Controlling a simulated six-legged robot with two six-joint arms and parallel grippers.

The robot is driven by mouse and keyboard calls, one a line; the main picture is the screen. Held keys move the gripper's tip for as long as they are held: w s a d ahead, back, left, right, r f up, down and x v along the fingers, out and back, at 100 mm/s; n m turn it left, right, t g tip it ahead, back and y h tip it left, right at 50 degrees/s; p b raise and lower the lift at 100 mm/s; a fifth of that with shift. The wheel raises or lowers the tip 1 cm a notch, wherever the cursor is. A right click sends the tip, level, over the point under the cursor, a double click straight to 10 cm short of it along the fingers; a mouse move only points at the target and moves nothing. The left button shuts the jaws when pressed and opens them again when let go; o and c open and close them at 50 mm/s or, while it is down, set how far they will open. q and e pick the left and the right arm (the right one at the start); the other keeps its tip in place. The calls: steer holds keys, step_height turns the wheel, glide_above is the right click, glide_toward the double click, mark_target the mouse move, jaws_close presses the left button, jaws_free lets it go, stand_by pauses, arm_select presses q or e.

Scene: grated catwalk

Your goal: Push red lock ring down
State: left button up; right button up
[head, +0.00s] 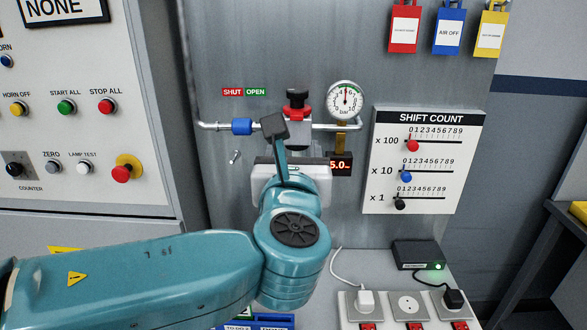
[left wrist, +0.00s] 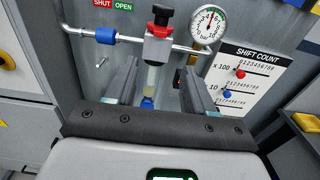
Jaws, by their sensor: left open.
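The red lock ring (head: 294,113) sits around the valve stem just under a black knob (head: 298,96), on a pipe fixed to the grey panel. In the left wrist view the red ring (left wrist: 157,31) shows below the black knob (left wrist: 163,13) and above the silver valve body (left wrist: 157,52). My left gripper (head: 291,162) is in front of and below the valve, its fingers mostly hidden in the head view. In the left wrist view its two fingers (left wrist: 160,80) are apart, below the ring and not touching it. My right gripper is in neither view.
A pressure gauge (head: 344,99) stands close right of the valve, with a red digital display (head: 340,165) below. A blue pipe collar (head: 242,126) is to the left. The shift count board (head: 424,160) is further right. Power sockets (head: 408,305) lie below.

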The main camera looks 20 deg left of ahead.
arm_select(q)
steer(key=shift+v, duration=1.45)
